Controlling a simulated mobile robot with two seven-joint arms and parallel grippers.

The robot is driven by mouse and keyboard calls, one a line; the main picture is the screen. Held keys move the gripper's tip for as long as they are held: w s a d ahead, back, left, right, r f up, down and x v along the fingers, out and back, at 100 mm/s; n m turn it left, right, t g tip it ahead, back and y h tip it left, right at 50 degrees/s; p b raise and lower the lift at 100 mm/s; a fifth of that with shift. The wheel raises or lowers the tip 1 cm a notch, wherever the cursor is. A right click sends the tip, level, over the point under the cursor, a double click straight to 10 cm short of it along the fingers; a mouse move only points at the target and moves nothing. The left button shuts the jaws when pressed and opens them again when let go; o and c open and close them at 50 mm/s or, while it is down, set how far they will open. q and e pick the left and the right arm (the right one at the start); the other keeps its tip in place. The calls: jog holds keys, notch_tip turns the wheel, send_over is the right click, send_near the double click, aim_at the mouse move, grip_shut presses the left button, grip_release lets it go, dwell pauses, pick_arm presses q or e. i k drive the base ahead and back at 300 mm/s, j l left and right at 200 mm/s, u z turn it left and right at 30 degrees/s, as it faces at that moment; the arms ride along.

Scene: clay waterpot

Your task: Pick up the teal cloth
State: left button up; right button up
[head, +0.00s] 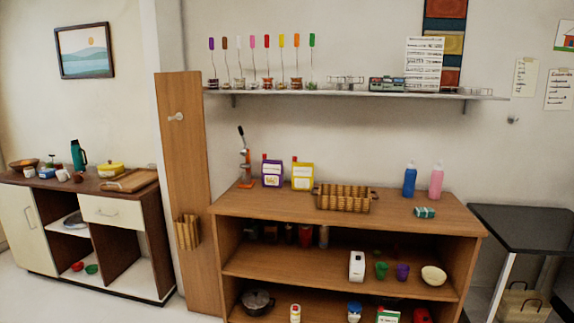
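A small teal item with white patches (425,212) lies on top of the wooden shelf unit (300,211), near its front right. It looks like a folded cloth, but it is too small to be sure. It lies in front of a blue bottle (410,181) and a pink bottle (436,182), apart from both. Neither of my grippers shows in the head view.
A wicker basket (343,198) stands left of the teal item, with clear wooden top between them. A wall shelf (350,93) runs above. A dark table (520,225) stands at the right and a cabinet (110,210) at the left.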

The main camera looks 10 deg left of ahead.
aim_at(420, 213)
jog(key=i+l+u, duration=0.25)
jog(key=i, duration=0.25)
jog(key=i+l+u, duration=0.1)
jog(key=i+u, duration=0.15)
jog(key=i, duration=0.2)
